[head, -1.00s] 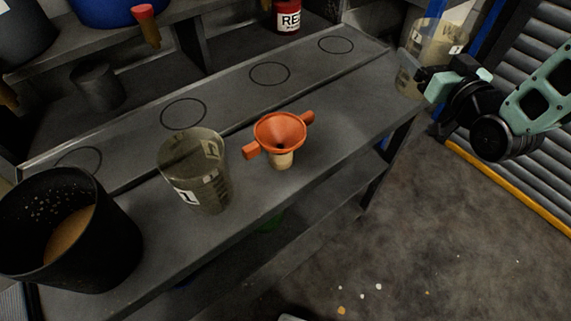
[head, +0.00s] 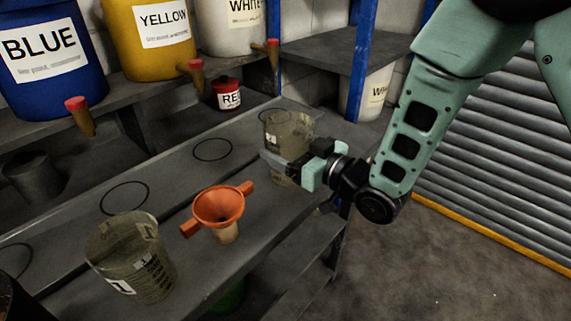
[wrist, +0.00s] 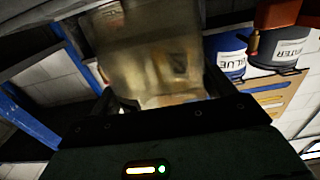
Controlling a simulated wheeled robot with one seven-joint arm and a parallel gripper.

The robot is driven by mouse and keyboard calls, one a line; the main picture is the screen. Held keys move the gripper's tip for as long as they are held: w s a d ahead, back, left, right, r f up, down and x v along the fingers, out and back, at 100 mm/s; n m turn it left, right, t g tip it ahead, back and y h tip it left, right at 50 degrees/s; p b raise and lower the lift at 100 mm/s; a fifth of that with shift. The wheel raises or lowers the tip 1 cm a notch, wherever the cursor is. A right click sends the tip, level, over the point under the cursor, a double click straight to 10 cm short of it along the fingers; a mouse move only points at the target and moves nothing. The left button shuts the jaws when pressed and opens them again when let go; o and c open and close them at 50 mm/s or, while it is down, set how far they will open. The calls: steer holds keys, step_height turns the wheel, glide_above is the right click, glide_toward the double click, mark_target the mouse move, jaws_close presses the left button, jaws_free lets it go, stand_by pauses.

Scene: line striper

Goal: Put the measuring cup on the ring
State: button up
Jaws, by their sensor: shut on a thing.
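My gripper (head: 290,168) is shut on a translucent, smoky measuring cup (head: 289,128) at the far end of the bench. The cup looks upright and also fills the upper middle of the wrist view (wrist: 150,55). It overlaps the far ring (head: 264,111), a thin dark circle on the bench, and hides part of it. I cannot tell whether the cup touches the bench. More rings lie along the bench: one in the middle (head: 213,149), one nearer (head: 124,184), and one at the left edge (head: 28,246).
A second measuring cup (head: 130,258) labelled 1 and an orange funnel (head: 219,206) stand on the front strip of the bench (head: 185,175). A red tin (head: 228,95) stands behind the rings. Blue, yellow and white buckets with taps line the shelf above.

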steer(key=shift+f, duration=2.2)
steer(key=shift+f, duration=0.15)
steer(key=o, duration=1)
steer(key=shift+d+r, duration=0.1)
steer(key=shift+r, duration=0.1)
steer(key=v, duration=1.1)
steer(key=shift+s+d, duration=0.25)
steer(key=shift+s, duration=0.05)
